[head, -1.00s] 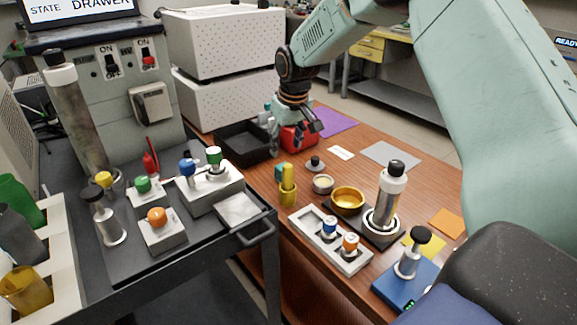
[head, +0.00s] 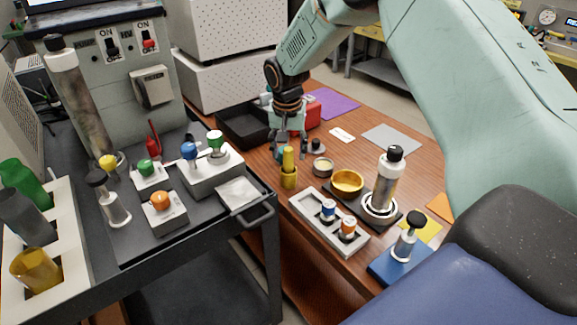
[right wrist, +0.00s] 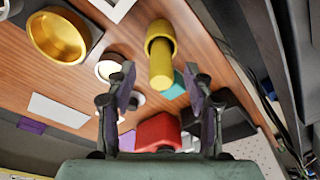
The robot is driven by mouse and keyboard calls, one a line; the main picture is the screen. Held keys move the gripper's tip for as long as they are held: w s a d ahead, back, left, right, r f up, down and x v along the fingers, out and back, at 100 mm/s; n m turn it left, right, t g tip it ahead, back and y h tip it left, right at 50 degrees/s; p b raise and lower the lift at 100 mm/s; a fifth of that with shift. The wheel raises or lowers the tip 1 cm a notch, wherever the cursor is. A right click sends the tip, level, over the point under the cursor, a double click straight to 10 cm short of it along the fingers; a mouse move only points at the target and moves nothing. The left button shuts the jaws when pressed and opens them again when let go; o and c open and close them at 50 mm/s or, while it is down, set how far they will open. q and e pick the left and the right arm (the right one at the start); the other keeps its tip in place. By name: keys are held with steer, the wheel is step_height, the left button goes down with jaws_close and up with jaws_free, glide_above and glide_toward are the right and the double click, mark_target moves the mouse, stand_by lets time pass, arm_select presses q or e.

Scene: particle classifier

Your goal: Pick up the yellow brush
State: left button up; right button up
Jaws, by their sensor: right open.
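The yellow brush (head: 288,160) stands upright near the left edge of the wooden table, with a narrow upper part and a wider yellow lower part. It also shows in the right wrist view (right wrist: 161,66), narrow end toward me. My right gripper (head: 290,149) is open and empty, pointing down just behind and above the brush in the head view. In the right wrist view, the open fingers (right wrist: 163,77) lie to either side of the brush's narrow end. No contact is visible. My left gripper is not in view.
A small round cup (head: 322,167) and a gold bowl (head: 347,182) stand right of the brush. A white tray (head: 309,208) with two small bottles is in front. A black bin (head: 240,127) and a red object (right wrist: 158,131) are close behind. A cart (head: 245,231) stands left.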

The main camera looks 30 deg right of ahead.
mark_target(289, 158)
steer(key=f, duration=0.3)
steer(key=shift+w+f, duration=0.15)
steer(key=shift+w, duration=0.05)
steer(key=shift+d, duration=0.1)
jaws_close()
stand_by(0.3)
step_height(289, 158, up, 10)
steer(key=shift+r+p, duration=0.1)
steer(key=shift+p, duration=0.55)
